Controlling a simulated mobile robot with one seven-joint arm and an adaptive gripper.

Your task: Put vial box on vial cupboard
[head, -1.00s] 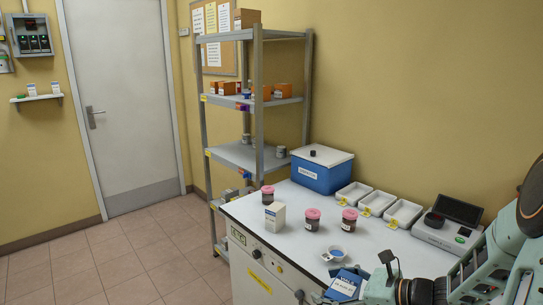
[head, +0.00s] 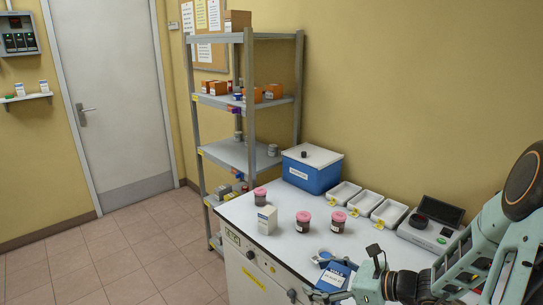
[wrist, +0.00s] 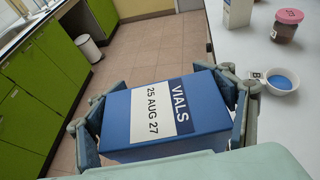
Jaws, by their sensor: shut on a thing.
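The vial box (wrist: 165,110) is blue, with a white label reading VIALS and 25 AUG 27. My gripper (wrist: 165,105) is shut on it, one finger at each side, in the wrist view. In the head view the box (head: 336,275) is at the bottom, by the worktop's front edge, partly hidden by my gripper (head: 335,284). I cannot tell from the frames which furniture is the vial cupboard.
The white worktop (head: 285,232) holds a small white box (head: 267,220), pink-lidded jars (head: 338,222), a small bowl (wrist: 281,82), trays (head: 344,192) and a blue box (head: 311,172). A metal shelf rack (head: 248,110) stands behind. The floor (head: 130,245) at left is clear.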

